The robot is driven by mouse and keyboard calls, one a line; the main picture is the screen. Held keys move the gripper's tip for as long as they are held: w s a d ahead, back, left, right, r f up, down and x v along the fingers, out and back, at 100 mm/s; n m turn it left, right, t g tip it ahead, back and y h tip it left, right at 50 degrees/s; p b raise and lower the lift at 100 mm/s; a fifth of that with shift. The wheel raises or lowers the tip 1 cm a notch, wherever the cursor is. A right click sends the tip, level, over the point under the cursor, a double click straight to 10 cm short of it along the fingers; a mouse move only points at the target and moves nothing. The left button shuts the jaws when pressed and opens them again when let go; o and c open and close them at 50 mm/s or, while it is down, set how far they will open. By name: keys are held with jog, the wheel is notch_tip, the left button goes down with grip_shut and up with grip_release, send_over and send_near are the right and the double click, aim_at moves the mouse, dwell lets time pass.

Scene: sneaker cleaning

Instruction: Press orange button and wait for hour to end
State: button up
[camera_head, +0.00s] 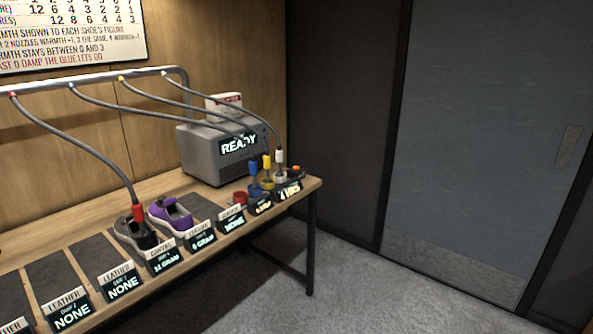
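A small orange button (296,169) sits on a dark base at the right end of the bench, behind a lit sign (289,191) that seems to read "4 HRS". A grey machine (203,152) at the back of the bench shows "READY" on its screen (239,145). A red nozzle (138,212) points into a dark shoe (130,234). A purple shoe (172,214) stands beside it with no nozzle in it. Blue (253,169), yellow (267,162) and white (280,157) nozzles stand upright in holders near the button. My gripper is not in view.
The bench (314,182) has several dark mats with lit signs, some reading "NONE". An empty red holder (240,197) stands near the nozzles. Hoses hang from a metal rail (100,82). A chart (75,30) is on the wall. Grey floor (370,300) is clear before a door (480,130).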

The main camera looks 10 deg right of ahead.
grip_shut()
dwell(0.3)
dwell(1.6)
